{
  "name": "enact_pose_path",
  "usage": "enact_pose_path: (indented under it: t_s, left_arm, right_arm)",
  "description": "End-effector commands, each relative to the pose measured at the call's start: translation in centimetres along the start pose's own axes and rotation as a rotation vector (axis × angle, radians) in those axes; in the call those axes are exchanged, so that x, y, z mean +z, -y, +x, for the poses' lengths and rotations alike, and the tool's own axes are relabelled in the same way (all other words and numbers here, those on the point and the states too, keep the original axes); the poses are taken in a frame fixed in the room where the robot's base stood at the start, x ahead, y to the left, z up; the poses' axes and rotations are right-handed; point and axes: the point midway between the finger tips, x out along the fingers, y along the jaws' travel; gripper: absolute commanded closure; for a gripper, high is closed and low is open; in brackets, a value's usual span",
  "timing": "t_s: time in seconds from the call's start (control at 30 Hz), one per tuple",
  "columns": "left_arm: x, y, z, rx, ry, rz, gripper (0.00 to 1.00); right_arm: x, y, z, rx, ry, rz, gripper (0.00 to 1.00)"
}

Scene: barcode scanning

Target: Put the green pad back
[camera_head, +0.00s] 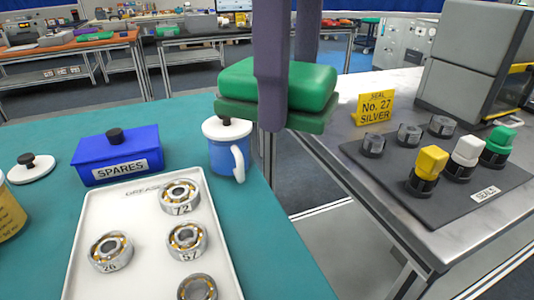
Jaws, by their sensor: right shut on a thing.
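The green pad (312,88) is a thick green block with a darker green lower layer. It is in the upper middle of the head view. My right gripper (282,100) comes down from above with purple fingers and is shut on the pad. One finger crosses the pad's near face and hides part of it. The pad is held up, seen above the gap between the two tables and just beyond the blue mug (222,157). My left gripper is not in view.
The teal table (262,235) holds a white bearing tray (137,215), a blue SPARES box (95,162) and the lidded mug. On the grey table (372,105) are a yellow sign (376,107), a dark seals mat (400,190) and a grey machine (462,60).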

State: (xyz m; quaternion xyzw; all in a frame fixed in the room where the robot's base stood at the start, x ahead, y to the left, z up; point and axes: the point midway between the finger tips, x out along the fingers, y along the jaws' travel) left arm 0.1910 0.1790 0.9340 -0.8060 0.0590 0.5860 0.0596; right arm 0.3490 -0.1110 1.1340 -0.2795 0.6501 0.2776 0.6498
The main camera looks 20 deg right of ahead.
Motion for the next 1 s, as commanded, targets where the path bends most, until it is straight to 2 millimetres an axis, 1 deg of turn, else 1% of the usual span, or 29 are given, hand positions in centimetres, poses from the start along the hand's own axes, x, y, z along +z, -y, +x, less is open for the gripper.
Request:
enact_pose_path:
  t_s: [0.07, 0.17, 0.4, 0.5, 0.6, 0.77, 1.0]
  left_arm:
    - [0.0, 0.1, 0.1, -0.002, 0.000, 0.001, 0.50]
    - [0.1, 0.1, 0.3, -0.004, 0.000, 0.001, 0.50]
    - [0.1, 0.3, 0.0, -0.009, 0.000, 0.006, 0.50]
    - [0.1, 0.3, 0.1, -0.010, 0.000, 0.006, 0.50]
    - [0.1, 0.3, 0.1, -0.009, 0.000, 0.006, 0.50]
    - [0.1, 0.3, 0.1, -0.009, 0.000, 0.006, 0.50]
    - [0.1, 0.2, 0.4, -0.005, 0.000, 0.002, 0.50]
  right_arm:
    - [0.0, -0.2, 0.7, 0.002, -0.002, -0.011, 0.78]
    - [-0.1, -0.3, 2.9, 0.006, -0.006, -0.015, 0.78]
    - [-0.2, -0.2, 9.9, 0.006, -0.007, -0.010, 0.78]
    - [-0.1, -0.2, 12.5, 0.005, -0.005, -0.010, 0.78]
    - [-0.1, -0.2, 14.3, 0.003, -0.004, -0.010, 0.78]
    - [0.0, -0.1, 15.8, 0.002, -0.001, -0.009, 0.78]
    - [-0.1, -0.2, 19.3, 0.002, -0.003, -0.009, 0.78]
